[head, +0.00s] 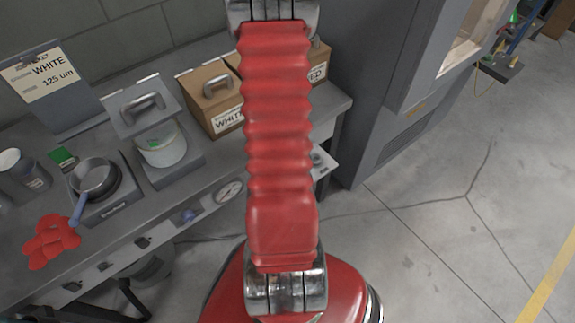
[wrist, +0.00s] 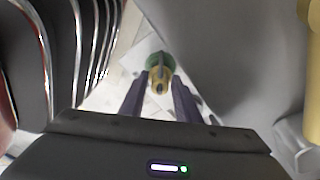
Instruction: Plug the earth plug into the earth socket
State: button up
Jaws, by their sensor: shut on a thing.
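The earth plug (wrist: 160,66), green with a yellow front part, sits between the two dark purple fingers of my gripper (wrist: 160,84) in the wrist view. My gripper is shut on it, with a finger along each side. The head view shows neither my gripper nor the plug; my red arm crosses its middle. I cannot make out the earth socket for certain in either view.
A grey bench (head: 215,178) at left carries a pan (head: 94,178), a white pot (head: 161,146), a brown box (head: 212,95) and red cloth-like pieces (head: 50,241). A grey cabinet (head: 375,90) stands behind.

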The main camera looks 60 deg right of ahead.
jog(key=shift+f, duration=0.6)
jog(key=o, duration=1.1)
jog(key=shift+o, duration=0.2)
jog(key=shift+w+d+r, duration=0.1)
jog(key=shift+r, duration=0.4)
notch_tip(320, 180, up, 13)
jog(key=w, duration=0.1)
jog(key=shift+w+a+f, duration=0.15)
jog(key=shift+a+f, duration=0.05)
jog(key=shift+a, duration=0.2)
dwell(0.6)
